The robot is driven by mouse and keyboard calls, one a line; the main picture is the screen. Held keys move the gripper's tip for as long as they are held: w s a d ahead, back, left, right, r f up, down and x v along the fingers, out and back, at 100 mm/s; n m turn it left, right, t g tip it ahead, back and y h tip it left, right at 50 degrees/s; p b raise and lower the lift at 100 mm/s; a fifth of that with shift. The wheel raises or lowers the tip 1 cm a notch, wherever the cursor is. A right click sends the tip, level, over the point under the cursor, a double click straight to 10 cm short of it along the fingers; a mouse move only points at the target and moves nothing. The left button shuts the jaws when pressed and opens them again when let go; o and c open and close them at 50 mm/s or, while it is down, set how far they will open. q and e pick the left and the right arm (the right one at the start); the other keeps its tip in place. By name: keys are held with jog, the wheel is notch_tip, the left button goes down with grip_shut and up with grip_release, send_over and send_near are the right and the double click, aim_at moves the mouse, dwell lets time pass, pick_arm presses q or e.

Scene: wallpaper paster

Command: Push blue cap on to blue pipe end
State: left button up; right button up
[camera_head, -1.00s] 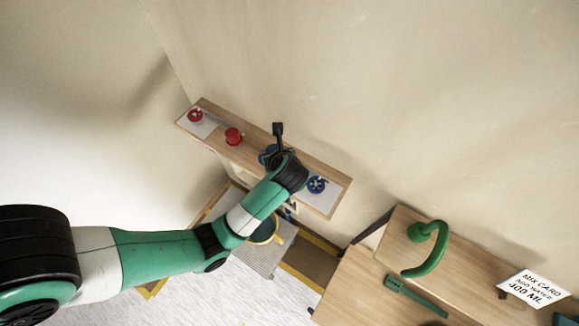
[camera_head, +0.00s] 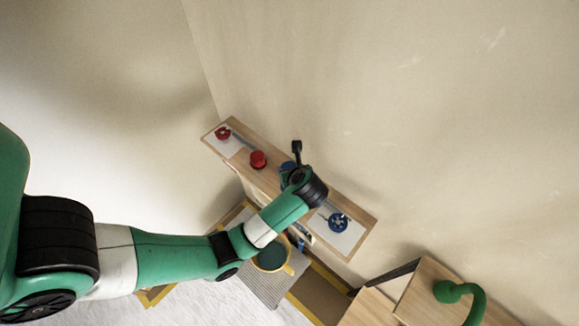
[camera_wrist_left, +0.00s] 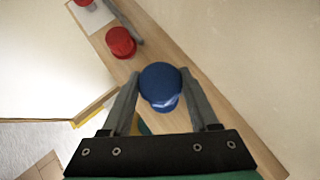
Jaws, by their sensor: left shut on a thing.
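A rounded blue cap (camera_wrist_left: 161,84) sits between the two grey fingers of my left gripper (camera_wrist_left: 160,95) in the left wrist view, with the fingers on either side of it. In the head view only a sliver of blue (camera_head: 286,170) shows beside my left gripper (camera_head: 290,180), which is over the middle of the wooden shelf (camera_head: 359,211). The gripper is shut on the cap. The blue pipe end cannot be made out; whether the cap is seated on it cannot be told. My right gripper is out of view.
A red cap (camera_head: 258,159) and a red valve wheel (camera_head: 222,132) are on the shelf's left part. A blue valve wheel (camera_head: 338,223) is at its right. A bucket (camera_head: 271,257) stands below. Walls lie close behind and left.

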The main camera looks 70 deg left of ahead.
pick_arm(q)
jog(key=shift+f+b, duration=1.05)
jog(key=shift+f, duration=0.8)
jog(key=shift+p, duration=0.5)
jog(key=shift+f+b, duration=1.5)
jog(key=shift+f, duration=0.55)
jog(key=o, duration=1.4)
